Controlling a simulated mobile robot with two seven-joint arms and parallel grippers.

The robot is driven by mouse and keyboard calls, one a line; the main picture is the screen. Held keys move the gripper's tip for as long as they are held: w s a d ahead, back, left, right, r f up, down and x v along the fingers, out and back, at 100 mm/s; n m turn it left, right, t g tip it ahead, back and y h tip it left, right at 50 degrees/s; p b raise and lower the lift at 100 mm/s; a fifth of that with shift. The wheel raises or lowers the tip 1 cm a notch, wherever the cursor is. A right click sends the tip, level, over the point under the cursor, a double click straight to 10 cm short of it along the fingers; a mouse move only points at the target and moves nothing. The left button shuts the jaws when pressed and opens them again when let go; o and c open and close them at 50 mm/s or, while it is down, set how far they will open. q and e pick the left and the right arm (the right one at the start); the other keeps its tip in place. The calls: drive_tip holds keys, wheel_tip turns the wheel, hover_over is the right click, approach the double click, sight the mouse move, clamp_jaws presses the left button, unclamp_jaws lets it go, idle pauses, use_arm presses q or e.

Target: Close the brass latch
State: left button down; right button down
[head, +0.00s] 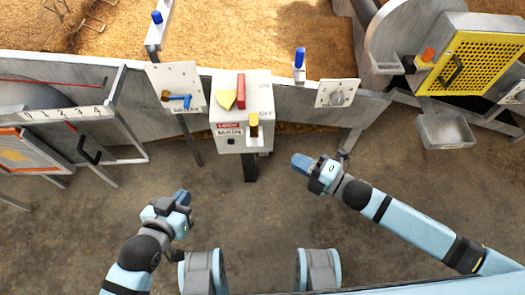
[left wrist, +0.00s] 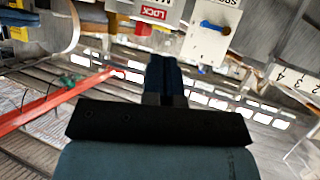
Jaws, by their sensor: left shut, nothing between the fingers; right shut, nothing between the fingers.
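A grey switch box (head: 228,112) marked MAIN stands at the centre of the head view. A brass-yellow piece (head: 254,119) sits on its front right, and a red lever (head: 241,91) and a yellow plate are on its top. A smaller brownish piece (head: 166,96) beside a blue handle (head: 181,98) is on the panel to its left. I cannot tell for sure which is the latch, or its position. My left gripper (head: 183,197) is shut and empty, below and left of the box; it also shows in the left wrist view (left wrist: 163,66). My right gripper (head: 298,161) is shut and empty, right of the box.
A metal trough wall (head: 290,101) runs behind the box, with grain (head: 225,30) beyond. A round knob plate (head: 337,94) is to the right. A yellow perforated guard (head: 480,63) is far right, and a grey scale panel (head: 95,130) at left. Floor between my grippers is clear.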

sight(254, 121)
use_arm(q)
drive_tip(key=shift+w+d+r+t+h+b, duration=0.3)
drive_tip(key=shift+w+d+r+t+b, duration=0.15)
drive_tip(key=shift+b, duration=0.75)
use_arm(e)
drive_tip(key=w+d+x, duration=0.1)
drive_tip(key=w+x, duration=0.1)
drive_tip(key=x, duration=1)
drive_tip(key=shift+w+f+n, duration=0.3)
drive_tip(key=shift+f+n, duration=0.1)
drive_tip(key=shift+f, duration=0.05)
drive_tip(key=w, duration=0.7)
drive_tip(key=shift+w+a+b, duration=0.1)
drive_tip(key=shift+w+b, duration=0.2)
drive_tip(key=shift+b, duration=0.1)
drive_tip(key=shift+w+r, duration=0.2)
drive_tip(key=shift+w, duration=0.1)
use_arm(q)
drive_tip(key=shift+w+d+r+t, duration=0.1)
drive_tip(key=shift+d+r+t, duration=0.4)
drive_tip(key=shift+r, duration=0.15)
use_arm(e)
drive_tip(key=shift+w, duration=0.1)
use_arm(q)
drive_tip(key=shift+a, duration=0.1)
